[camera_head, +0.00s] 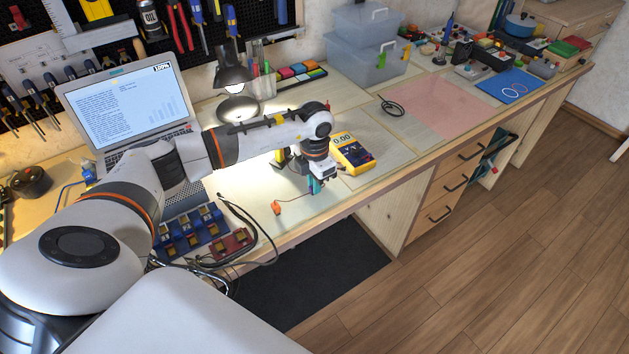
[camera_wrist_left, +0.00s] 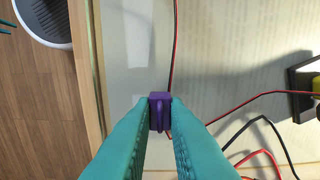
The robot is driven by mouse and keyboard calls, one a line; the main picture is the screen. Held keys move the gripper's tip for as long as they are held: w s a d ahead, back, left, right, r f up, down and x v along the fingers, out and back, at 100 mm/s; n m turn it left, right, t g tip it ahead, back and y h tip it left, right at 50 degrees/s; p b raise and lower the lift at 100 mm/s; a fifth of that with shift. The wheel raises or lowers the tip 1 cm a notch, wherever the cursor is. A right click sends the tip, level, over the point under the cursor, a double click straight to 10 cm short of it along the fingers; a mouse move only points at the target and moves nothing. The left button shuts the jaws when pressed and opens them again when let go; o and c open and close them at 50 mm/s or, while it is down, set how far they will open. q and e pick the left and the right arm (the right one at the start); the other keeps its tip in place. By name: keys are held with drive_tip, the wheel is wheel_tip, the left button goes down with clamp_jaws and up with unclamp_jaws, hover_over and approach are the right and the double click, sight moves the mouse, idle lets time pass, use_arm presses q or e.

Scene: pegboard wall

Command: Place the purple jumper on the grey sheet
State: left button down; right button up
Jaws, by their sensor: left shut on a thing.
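My left gripper (camera_head: 315,187) is low over the near part of the lit bench, its teal fingers pointing down. In the left wrist view the fingers (camera_wrist_left: 160,112) are shut on the small purple jumper (camera_wrist_left: 160,103). The jumper is hidden or too small to make out in the head view. A pale grey sheet (camera_head: 240,190) lies on the bench around and below the gripper. I cannot tell whether the jumper touches it. My right gripper is not in view.
A yellow multimeter (camera_head: 352,150) lies right of the gripper. A small orange clip (camera_head: 277,207) with a wire lies to its left. Blue component holders (camera_head: 190,232) and a laptop (camera_head: 130,100) stand at left. A pink sheet (camera_head: 440,105) lies farther right. The bench's front edge is close.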

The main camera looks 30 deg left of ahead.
use_arm(q)
drive_tip(key=shift+f, duration=0.1)
drive_tip(key=c, duration=1.4)
unclamp_jaws()
drive_tip(key=shift+c, duration=0.2)
